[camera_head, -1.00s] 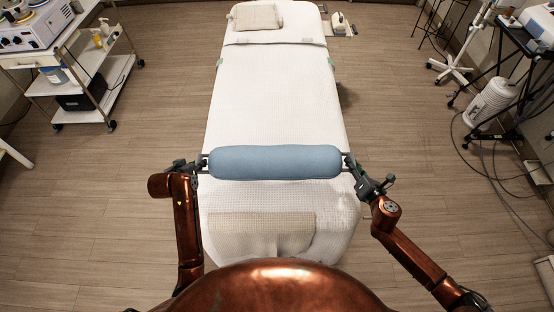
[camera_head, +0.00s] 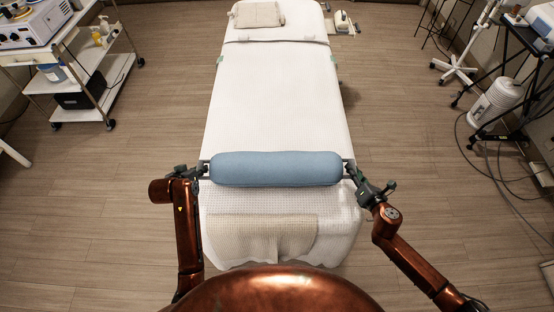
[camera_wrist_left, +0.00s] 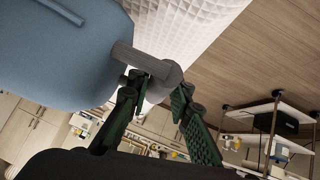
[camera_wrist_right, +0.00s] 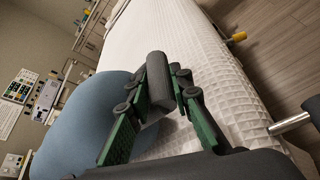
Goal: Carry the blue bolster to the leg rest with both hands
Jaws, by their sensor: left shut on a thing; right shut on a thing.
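The blue bolster (camera_head: 277,169) lies crosswise over the near part of the white treatment bed (camera_head: 275,100). It looks level, and I cannot tell whether it touches the bed. My left gripper (camera_head: 203,169) is shut on the grey handle at its left end; in the left wrist view the fingers (camera_wrist_left: 155,88) close around that handle (camera_wrist_left: 140,58). My right gripper (camera_head: 350,166) is shut on the handle at its right end, also seen in the right wrist view (camera_wrist_right: 160,82). A beige mat (camera_head: 262,235) lies on the bed's near end, between the bolster and my body.
A cushion (camera_head: 258,14) lies at the bed's far end. A white trolley (camera_head: 100,85) with equipment stands at left. A black stand (camera_head: 510,75) and a white canister (camera_head: 496,104) with cables are at right. Floor beside the bed is clear.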

